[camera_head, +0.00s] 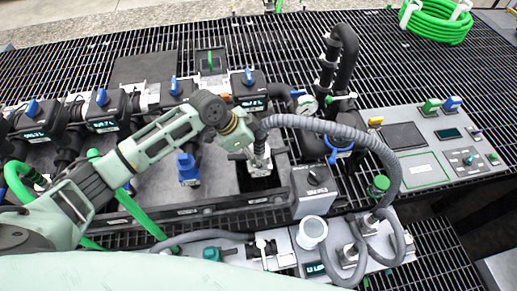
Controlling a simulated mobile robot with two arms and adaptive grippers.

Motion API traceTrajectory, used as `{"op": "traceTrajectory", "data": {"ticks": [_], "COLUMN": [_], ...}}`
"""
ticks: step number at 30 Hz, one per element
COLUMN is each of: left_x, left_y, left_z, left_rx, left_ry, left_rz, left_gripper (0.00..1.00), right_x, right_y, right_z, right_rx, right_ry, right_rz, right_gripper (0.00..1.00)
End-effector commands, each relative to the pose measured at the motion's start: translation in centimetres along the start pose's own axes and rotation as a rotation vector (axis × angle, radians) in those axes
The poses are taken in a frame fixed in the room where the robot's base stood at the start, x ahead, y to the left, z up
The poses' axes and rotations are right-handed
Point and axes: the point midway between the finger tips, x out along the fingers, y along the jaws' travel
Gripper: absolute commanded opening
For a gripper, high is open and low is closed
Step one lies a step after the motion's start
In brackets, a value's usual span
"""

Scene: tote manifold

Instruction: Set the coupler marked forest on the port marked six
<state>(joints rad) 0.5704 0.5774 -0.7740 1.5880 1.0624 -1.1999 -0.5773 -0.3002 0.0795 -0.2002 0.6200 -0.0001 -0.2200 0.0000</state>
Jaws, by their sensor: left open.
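My left gripper (258,162) comes in from the left and points down, open, over a small pale block at the right end of the grey plate (222,187). Whether it touches the block is hidden by the fingers. A blue-topped fitting (188,168) stands on the plate to the left of the gripper. A green-capped round part (378,186) stands to the right, near the grey hose. Several dark valve boxes with blue handles and small labels line the back, one of them just behind my wrist (249,89). I cannot read which mark says forest or six. My right gripper is not in view.
A thick grey hose (345,131) arches from near my gripper to the lower right. A grey box (313,189) and a white cup (312,231) stand close by. A control panel (430,146) is at right. Black grating is open at the back right.

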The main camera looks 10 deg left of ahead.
Motion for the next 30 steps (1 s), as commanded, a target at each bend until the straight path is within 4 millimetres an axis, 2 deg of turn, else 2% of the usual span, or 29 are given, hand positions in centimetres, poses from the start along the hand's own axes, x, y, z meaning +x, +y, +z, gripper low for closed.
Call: {"op": "traceTrajectory", "data": {"ticks": [8,11,21,25,30], "left_x": [-0.5,-2.0,-9.0,-10.9,-11.9], "left_y": [0.0,-0.1,-0.1,-0.1,0.0], "left_z": [0.1,0.1,0.1,0.1,0.1], "left_rx": [0.0,0.0,0.001,0.0,-0.001], "left_ry": [-0.002,-0.002,-0.001,-0.001,-0.001], "left_rz": [0.0,-0.002,-0.003,-0.001,0.0], "left_gripper": [0.73,0.73,0.73,0.73,0.73], "right_x": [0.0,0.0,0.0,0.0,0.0], "right_y": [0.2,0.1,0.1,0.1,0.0], "right_z": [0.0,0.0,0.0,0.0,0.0], "right_rx": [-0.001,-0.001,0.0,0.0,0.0], "right_ry": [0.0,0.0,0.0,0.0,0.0], "right_rz": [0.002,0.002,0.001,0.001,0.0], "right_gripper": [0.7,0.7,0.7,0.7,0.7]}}
